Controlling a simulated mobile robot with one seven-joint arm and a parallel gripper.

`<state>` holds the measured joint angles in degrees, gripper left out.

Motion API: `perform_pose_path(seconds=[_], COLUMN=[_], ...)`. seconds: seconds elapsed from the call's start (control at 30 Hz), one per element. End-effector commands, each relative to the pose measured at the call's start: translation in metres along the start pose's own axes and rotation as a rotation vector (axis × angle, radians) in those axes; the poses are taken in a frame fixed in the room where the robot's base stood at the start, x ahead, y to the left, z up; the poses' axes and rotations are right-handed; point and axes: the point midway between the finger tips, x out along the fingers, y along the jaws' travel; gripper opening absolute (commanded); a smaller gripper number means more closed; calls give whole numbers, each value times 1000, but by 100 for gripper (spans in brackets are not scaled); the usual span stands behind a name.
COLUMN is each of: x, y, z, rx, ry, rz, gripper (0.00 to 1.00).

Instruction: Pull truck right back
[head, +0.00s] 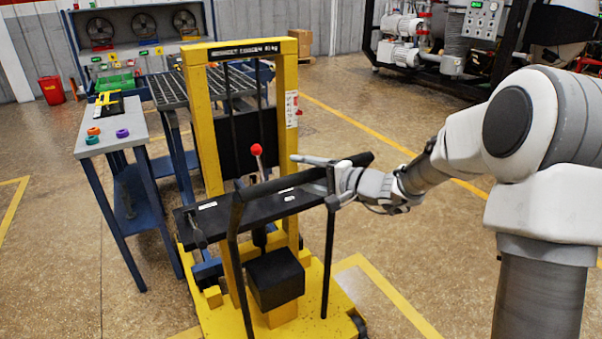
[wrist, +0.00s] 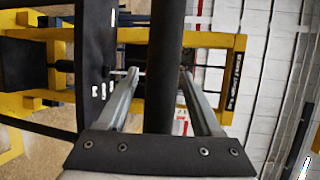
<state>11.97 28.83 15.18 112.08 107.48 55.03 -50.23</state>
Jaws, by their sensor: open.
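The truck (head: 243,50) is a yellow lift truck with a tall mast, a yellow base and black handlebars, standing upright in the middle of the head view. My gripper (head: 313,172) is at the truck's right handle (head: 361,158). In the wrist view, the dark handle bar (wrist: 166,40) runs between the two fingers of my gripper (wrist: 158,74). The fingers are open, with gaps visible on both sides of the bar. The yellow mast (wrist: 212,42) shows behind them. The far fingertip is partly hidden in the head view.
A red-knobbed lever (head: 257,150) rises in front of the mast. A grey-topped table (head: 112,122) with coloured rings stands close to the truck's left. A red bin (head: 51,90) and machinery (head: 402,53) are farther back. Open floor with yellow lines lies right of the truck.

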Motion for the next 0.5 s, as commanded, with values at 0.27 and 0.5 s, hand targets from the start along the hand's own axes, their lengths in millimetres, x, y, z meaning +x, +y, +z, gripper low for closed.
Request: perform_pose_path(seconds=[0.27, 0.5], x=[4, 4], y=[0, 0], z=[0, 0], rx=[-1, -1], ry=[0, 0], rz=[0, 0], gripper=[67, 36])
